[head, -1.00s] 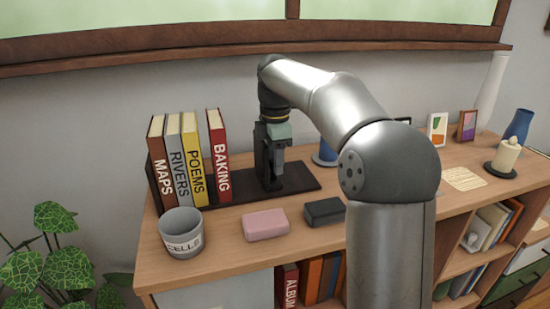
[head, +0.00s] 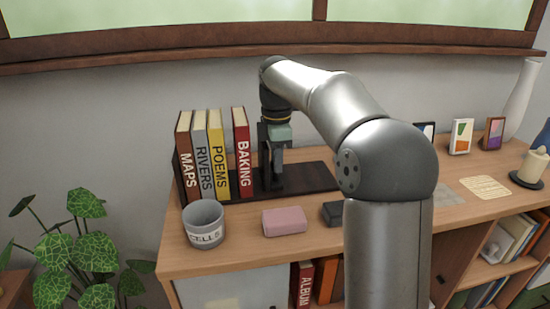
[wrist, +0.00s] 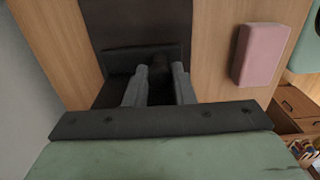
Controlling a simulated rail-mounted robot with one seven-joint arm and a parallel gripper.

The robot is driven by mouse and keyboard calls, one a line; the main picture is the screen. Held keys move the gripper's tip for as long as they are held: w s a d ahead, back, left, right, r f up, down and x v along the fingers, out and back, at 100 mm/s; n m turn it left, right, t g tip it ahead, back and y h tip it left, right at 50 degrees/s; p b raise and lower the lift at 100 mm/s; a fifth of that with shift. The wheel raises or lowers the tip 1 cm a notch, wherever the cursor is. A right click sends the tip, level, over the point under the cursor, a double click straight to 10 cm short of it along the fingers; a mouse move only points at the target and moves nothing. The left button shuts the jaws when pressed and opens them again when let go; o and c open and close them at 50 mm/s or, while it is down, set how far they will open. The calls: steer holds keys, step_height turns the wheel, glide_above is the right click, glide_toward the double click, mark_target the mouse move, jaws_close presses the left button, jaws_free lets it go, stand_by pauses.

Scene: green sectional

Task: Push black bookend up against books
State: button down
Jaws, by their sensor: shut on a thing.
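The black bookend (head: 264,158) stands upright on a dark mat (head: 315,178), just right of the red BAKING book (head: 241,152). A narrow gap seems to show between them; I cannot tell whether they touch lower down. MAPS (head: 185,160), RIVERS (head: 202,160) and POEMS (head: 218,155) stand left of BAKING, with a small gap between POEMS and BAKING. My gripper (head: 279,172) points down and is shut on the bookend. In the wrist view, both fingers (wrist: 160,85) flank a dark part of the bookend (wrist: 125,58). The books are not visible there.
A grey mug (head: 204,225) stands in front of the books. A pink block (head: 285,221) and a dark block (head: 332,213), partly behind my arm, lie in front of the mat. The wall is close behind. The mat right of my gripper is clear.

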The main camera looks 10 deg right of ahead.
steer(key=c, duration=1.2)
jaws_free()
steer(key=shift+d, duration=0.15)
step_height(320, 180, up, 18)
steer(key=p, duration=0.3)
steer(key=shift+f, duration=0.25)
